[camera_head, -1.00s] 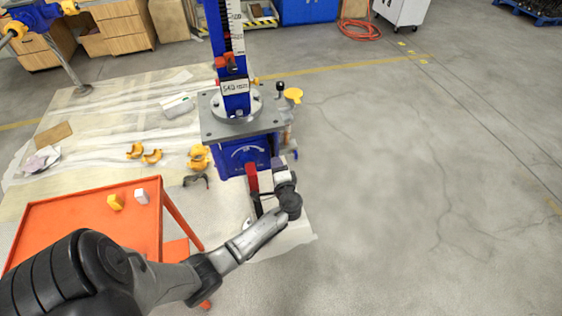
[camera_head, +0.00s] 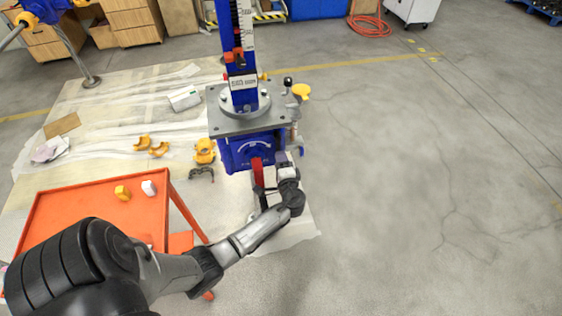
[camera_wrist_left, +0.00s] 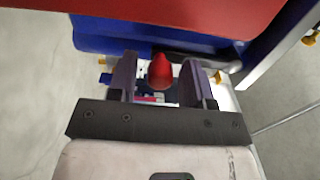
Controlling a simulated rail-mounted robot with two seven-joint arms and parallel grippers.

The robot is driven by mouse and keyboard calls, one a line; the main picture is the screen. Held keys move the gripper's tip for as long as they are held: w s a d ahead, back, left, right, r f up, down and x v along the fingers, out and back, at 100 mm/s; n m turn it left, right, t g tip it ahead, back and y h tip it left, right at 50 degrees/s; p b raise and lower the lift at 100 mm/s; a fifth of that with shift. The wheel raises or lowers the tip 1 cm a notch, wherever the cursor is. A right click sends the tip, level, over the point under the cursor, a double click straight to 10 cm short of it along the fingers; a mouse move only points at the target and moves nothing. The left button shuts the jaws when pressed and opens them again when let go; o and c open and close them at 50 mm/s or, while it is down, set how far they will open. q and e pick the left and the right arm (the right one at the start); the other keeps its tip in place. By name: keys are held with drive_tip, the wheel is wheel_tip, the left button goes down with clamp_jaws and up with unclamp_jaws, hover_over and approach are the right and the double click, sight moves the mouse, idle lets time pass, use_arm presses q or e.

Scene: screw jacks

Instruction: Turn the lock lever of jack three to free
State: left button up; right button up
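The blue jack (camera_head: 238,150) stands upright with a grey plate (camera_head: 238,120) on top and a pale curved scale on its front. Its red lever (camera_head: 257,172) hangs down from the front below the scale. My left gripper (camera_head: 271,172) is at the lever, low in front of the jack. In the left wrist view the two purple fingers (camera_wrist_left: 159,76) stand apart on either side of a red rounded end (camera_wrist_left: 160,70), with a visible gap at each side. I cannot read a jack number or lever markings. My right gripper is not in view.
An orange cart (camera_head: 48,214) stands at the left with a yellow and a white block on it. Yellow parts (camera_head: 204,150) and a dark bracket lie on the sheet left of the jack. A broad red surface (camera_wrist_left: 180,16) crosses the wrist view's top. The right floor is clear.

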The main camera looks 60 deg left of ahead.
use_arm(q)
drive_tip(key=shift+d, duration=0.1)
drive_tip(key=v, duration=1.3)
drive_tip(key=shift+s+d, duration=0.2)
drive_tip(key=shift+d, duration=0.1)
